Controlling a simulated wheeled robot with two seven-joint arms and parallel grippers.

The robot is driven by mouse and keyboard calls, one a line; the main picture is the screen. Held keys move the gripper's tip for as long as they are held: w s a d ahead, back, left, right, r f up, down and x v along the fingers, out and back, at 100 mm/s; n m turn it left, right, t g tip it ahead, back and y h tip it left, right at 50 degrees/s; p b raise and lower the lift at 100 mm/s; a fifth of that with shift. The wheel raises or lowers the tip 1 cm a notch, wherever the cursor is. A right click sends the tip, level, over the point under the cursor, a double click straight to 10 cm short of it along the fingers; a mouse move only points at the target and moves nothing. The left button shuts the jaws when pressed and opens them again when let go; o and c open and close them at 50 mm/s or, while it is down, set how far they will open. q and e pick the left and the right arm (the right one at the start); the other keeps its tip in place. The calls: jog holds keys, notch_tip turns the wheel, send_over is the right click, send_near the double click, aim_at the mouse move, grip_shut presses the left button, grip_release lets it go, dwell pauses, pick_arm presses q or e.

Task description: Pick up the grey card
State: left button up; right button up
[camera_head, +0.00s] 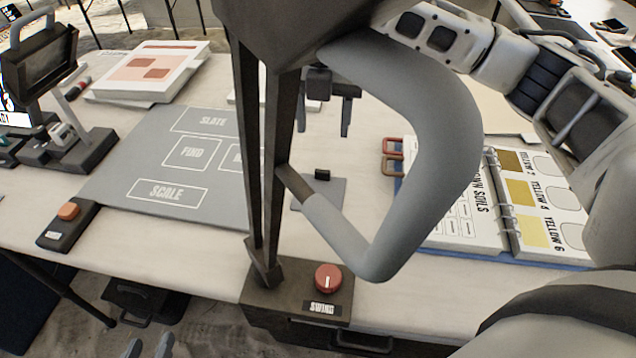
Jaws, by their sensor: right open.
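A small grey card (329,194) lies on the table just right of the large grey mat, with a small black block (322,174) on it. The dark post and grey tube in front hide part of the card's surroundings. My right gripper (325,120) is open and empty, its fingers pointing down above and beyond the card, apart from it in the picture. My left gripper (149,347) shows only its two fingertips at the bottom edge, low in front of the table. They are apart, with nothing seen between them.
A dark post with a bent grey tube (440,150) stands in front, by a red knob (328,277) marked SWING. The labelled grey mat (120,165) lies left. A soil-colour binder (480,225) lies right. A scale-like device (60,140) and an orange button (69,210) are far left.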

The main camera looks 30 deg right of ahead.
aim_at(322, 171)
notch_tip(322, 171, down, 4)
jog(key=shift+r, duration=0.2)
jog(key=f, duration=0.3)
jog(key=s+f, duration=0.1)
jog(key=shift+a+f+b, duration=0.25)
jog(key=shift+f+b, duration=0.1)
jog(key=shift+f, duration=0.3)
jog(key=shift+c, duration=0.3)
jog(key=c, duration=1)
